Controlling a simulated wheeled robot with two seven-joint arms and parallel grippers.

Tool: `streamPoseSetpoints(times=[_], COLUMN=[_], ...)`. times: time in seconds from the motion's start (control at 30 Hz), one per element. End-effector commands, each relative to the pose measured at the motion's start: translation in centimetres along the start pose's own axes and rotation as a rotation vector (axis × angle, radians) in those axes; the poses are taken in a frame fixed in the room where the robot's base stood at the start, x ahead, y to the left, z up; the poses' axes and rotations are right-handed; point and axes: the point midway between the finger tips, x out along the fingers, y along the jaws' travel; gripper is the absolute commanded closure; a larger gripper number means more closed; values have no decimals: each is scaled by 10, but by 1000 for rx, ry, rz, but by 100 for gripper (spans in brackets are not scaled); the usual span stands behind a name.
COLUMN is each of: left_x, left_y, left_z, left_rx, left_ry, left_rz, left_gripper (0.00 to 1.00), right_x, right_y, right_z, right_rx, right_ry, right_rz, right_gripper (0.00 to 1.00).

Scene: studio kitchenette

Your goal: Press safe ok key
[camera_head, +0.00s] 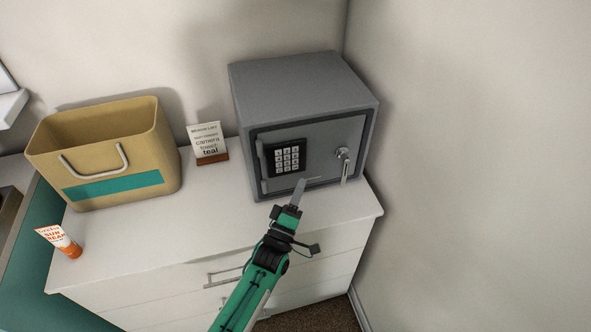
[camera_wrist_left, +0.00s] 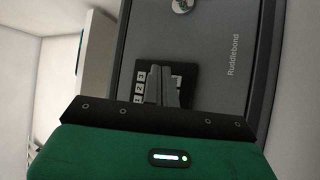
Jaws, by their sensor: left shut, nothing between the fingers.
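A grey safe (camera_head: 302,90) stands on the white dresser at the back right corner, its door facing me. A black keypad (camera_head: 286,158) with white keys is on the left part of the door; the single OK key cannot be made out. A silver knob with a lever (camera_head: 344,160) is to its right. My left gripper (camera_head: 299,188) is shut and empty, its tips just below the keypad in the head view. In the left wrist view the shut fingers (camera_wrist_left: 163,88) cover much of the keypad (camera_wrist_left: 139,84). Whether they touch it cannot be told. My right gripper is not in view.
A tan basket (camera_head: 150,150) with a teal stripe stands left on the dresser (camera_head: 195,215). A small sign (camera_head: 207,141) stands between basket and safe. An orange and white tube (camera_head: 61,242) is at the front left. A wall (camera_head: 480,150) is close on the right.

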Motion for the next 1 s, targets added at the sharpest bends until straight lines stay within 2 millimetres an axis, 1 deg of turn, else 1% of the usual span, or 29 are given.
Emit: streamPoseSetpoints(times=[0.03, 0.1, 0.3, 1.0], left_x=[4, 9, 18, 20], left_y=[-5, -9, -14, -15], left_z=[-3, -6, -13, -15], left_rx=[1, 0, 0, -1], left_ry=[-1, 0, 0, 0], left_rz=[0, 1, 0, -1], left_gripper=[100, 100, 100, 100], right_x=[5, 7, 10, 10], right_y=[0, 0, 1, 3], right_z=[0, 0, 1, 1], right_rx=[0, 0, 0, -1], right_ry=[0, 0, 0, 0], right_rz=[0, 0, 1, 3], right_gripper=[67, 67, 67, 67])
